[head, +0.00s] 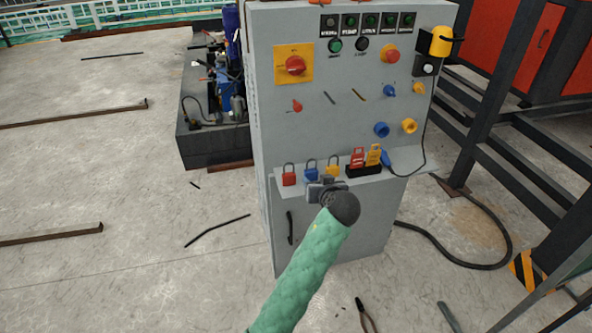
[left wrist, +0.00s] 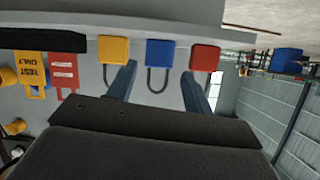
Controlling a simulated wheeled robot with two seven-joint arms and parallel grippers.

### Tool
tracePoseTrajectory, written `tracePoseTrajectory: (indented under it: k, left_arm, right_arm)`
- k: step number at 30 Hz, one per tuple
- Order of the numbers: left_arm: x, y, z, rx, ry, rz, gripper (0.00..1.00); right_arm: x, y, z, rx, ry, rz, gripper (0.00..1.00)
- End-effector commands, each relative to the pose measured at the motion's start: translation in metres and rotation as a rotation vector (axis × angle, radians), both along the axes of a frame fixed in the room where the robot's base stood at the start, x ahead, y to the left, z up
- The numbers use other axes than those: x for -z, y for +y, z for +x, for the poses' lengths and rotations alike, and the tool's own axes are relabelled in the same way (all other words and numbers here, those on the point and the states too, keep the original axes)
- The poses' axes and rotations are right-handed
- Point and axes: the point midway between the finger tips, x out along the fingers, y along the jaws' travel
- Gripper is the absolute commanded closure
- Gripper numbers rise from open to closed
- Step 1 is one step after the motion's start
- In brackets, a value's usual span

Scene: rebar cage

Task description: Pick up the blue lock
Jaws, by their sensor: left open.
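The blue lock (head: 311,175) stands on the ledge of the grey control cabinet, between a red lock (head: 289,178) and a yellow lock (head: 333,171). My left gripper (head: 322,184) is just in front of the ledge, close to the blue and yellow locks, and hides part of them. In the left wrist view, which looks upside down, the blue lock (left wrist: 160,53) shows its body and grey shackle between the two open fingers of my left gripper (left wrist: 158,70). No contact is visible. The red lock (left wrist: 205,58) and yellow lock (left wrist: 113,50) flank it. My right gripper is not in view.
The grey cabinet (head: 345,90) carries knobs and buttons above the ledge. A black holder (head: 364,170) with red and yellow tags (head: 373,156) sits right of the locks. A cable hangs at right. Dark metal stairs stand further right; open floor lies left.

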Motion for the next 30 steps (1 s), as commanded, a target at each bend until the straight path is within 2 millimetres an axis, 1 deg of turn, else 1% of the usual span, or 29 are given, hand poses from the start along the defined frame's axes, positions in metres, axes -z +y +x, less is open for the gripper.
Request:
tracePoseTrajectory:
  k: [8,17,20,25,30]
  left_arm:
    - [0.0,0.003,0.0,-0.06,-0.034,-0.105,0.49]
    - [0.009,0.01,0.023,-0.063,-0.037,-0.112,0.49]
    - [0.011,0.012,0.031,-0.064,-0.036,-0.111,0.49]
    - [0.017,0.017,0.053,-0.063,-0.037,-0.109,0.49]
    - [0.027,0.021,0.067,-0.063,-0.034,-0.111,0.49]
  right_arm:
    - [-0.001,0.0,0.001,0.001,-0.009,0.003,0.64]
    - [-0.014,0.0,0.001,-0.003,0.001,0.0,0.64]
    - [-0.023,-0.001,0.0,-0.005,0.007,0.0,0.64]
    - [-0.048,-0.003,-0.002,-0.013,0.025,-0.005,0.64]
    - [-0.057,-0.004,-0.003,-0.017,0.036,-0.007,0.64]
